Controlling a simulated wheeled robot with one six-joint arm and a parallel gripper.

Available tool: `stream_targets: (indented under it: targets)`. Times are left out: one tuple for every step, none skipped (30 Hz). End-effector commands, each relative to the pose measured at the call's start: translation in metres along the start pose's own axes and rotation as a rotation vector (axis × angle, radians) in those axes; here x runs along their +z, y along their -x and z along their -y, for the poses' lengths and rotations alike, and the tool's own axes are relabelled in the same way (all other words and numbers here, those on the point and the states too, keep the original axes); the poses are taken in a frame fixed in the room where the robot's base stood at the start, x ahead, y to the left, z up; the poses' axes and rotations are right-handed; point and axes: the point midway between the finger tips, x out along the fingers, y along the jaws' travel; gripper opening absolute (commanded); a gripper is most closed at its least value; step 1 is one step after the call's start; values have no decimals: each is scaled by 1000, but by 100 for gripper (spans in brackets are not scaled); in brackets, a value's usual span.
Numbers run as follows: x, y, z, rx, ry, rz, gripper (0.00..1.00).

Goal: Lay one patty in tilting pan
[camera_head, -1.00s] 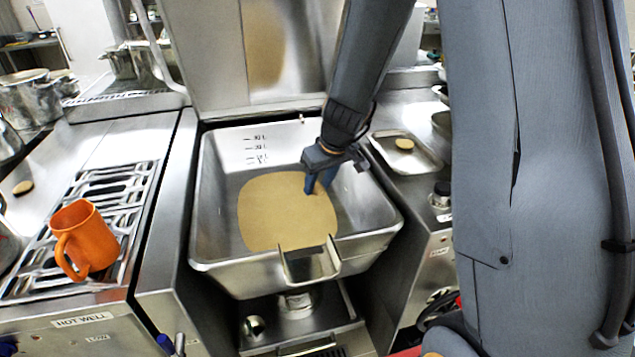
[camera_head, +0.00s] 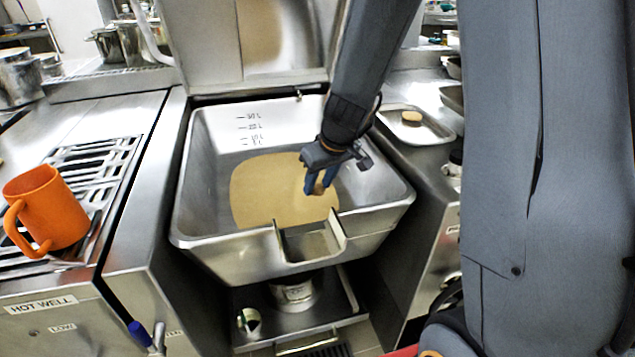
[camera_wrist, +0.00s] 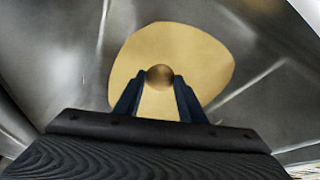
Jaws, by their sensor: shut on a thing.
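The tilting pan (camera_head: 205,190) is a large steel basin in the middle of the head view, with a tan patch (camera_head: 262,190) covering much of its floor. My gripper (camera_head: 319,190) is inside the pan's walls, over the right part of the patch. It is shut on a small round brown patty (camera_wrist: 160,76), held between the blue fingertips in the wrist view. I cannot tell whether the patty touches the pan floor. Another patty (camera_head: 411,117) lies on a steel tray (camera_head: 432,134) to the right of the pan.
An orange mug (camera_head: 50,208) stands on the slotted rack (camera_head: 100,165) at left. The pan's raised lid (camera_head: 205,45) is behind it and its pouring spout (camera_head: 310,243) in front.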

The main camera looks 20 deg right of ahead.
Motion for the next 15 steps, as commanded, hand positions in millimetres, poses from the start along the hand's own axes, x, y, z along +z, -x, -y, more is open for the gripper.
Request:
stream_targets:
  targets:
    - [2, -8, 0, 0, 0, 0, 14]
    - [3, -10, 0, 0, 0, 0, 14]
    - [5, -14, 0, 0, 0, 0, 14]
    - [6, -16, 0, 0, 0, 1, 14]
    - [7, -19, 0, 0, 0, 1, 14]
    - [8, -22, 0, 0, 0, 1, 14]
    - [9, -24, 0, 0, 0, 0, 14]
    - [10, -26, 0, 0, 0, 0, 14]
    - [11, -30, 0, 0, 0, 0, 14]
    - [12, -32, 0, 0, 0, 0, 14]
    - [13, -34, 0, 0, 1, 0, 14]
    - [15, -38, 0, 0, 1, 0, 14]
    - [16, -40, -1, 0, 1, 0, 14]
    - [17, -43, -1, 0, 1, 0, 14]
    - [18, -46, 0, 0, 1, 0, 14]
